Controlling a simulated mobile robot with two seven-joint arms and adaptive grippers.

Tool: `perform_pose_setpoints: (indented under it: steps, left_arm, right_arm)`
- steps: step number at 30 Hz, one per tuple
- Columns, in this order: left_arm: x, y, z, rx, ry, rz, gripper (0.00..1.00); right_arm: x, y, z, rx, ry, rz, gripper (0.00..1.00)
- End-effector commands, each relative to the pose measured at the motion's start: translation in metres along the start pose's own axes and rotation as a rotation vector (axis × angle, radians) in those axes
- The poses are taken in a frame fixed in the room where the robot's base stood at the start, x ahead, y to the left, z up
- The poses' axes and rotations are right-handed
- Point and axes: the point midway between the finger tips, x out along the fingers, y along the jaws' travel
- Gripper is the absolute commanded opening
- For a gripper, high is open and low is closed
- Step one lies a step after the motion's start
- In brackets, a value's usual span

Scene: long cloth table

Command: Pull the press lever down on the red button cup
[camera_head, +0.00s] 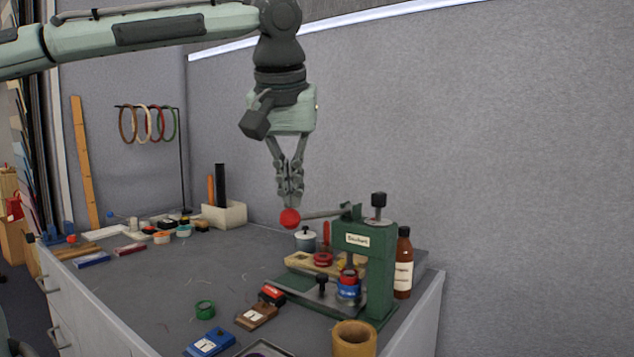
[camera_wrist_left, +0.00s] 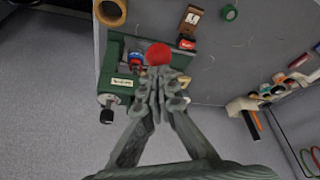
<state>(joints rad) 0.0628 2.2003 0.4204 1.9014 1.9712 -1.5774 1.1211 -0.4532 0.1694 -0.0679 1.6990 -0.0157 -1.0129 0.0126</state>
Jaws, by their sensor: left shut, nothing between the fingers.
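The green press (camera_head: 378,270) stands at the right end of the table, and it also shows in the left wrist view (camera_wrist_left: 112,78). Its lever (camera_head: 322,213) sticks out to the left, nearly level, and ends in a red ball knob (camera_head: 290,218), also in the left wrist view (camera_wrist_left: 158,54). A small red piece (camera_head: 348,273) sits above a blue cup (camera_head: 348,291) under the press head; I cannot tell whether they touch. My left gripper (camera_head: 290,201) points down, shut and empty, with its fingertips right at the top of the knob; contact is unclear. My right gripper is out of view.
A brown bottle (camera_head: 403,265) stands close to the right of the press, and a wooden cup (camera_head: 354,339) in front. A green tape roll (camera_head: 205,309) and a blue box (camera_head: 210,343) lie front left. The table's middle left is clear.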

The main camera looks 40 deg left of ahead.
Motion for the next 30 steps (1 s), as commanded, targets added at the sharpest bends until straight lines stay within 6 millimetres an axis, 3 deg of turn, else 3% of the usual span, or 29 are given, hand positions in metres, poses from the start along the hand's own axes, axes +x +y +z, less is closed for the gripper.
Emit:
perform_pose_setpoints:
  steps: [14,30]
  left_arm:
    - [0.006,0.0,0.003,0.0,-0.002,0.0,0.0]
    - [0.033,-0.001,0.016,0.0,-0.001,0.0,0.0]
  right_arm:
    - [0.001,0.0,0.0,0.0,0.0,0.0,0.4]
    - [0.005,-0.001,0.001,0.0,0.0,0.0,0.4]
